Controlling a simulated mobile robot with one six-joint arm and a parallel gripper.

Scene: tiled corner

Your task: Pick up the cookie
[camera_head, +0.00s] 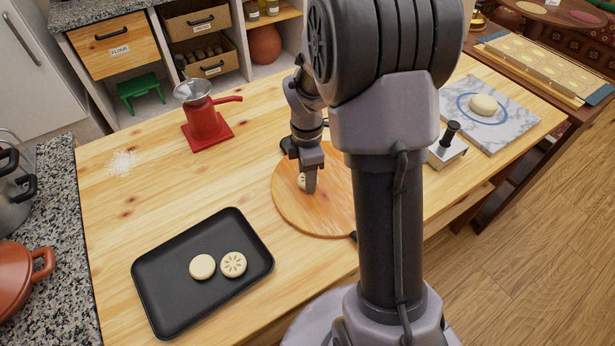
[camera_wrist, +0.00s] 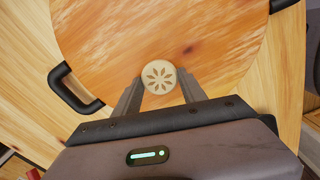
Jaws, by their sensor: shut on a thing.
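A round pale cookie with a flower pattern (camera_wrist: 159,76) lies at my gripper's fingertips in the wrist view. My gripper (camera_wrist: 157,92) is shut on it, with one finger on each side. In the head view my gripper (camera_head: 309,187) points down over the round wooden board (camera_head: 290,215), and the cookie (camera_head: 301,181) is partly hidden behind a finger. I cannot tell whether the cookie touches the board. A black tray (camera_head: 180,300) at the lower left holds a plain cookie (camera_head: 202,267) and a patterned cookie (camera_head: 233,264).
A red grinder-like device (camera_head: 207,125) stands behind on the table. A marble slab (camera_head: 490,115) with a dough ball (camera_head: 484,104) and a metal press (camera_head: 447,148) are at right. The table between tray and red device is clear, with some flour (camera_head: 121,163).

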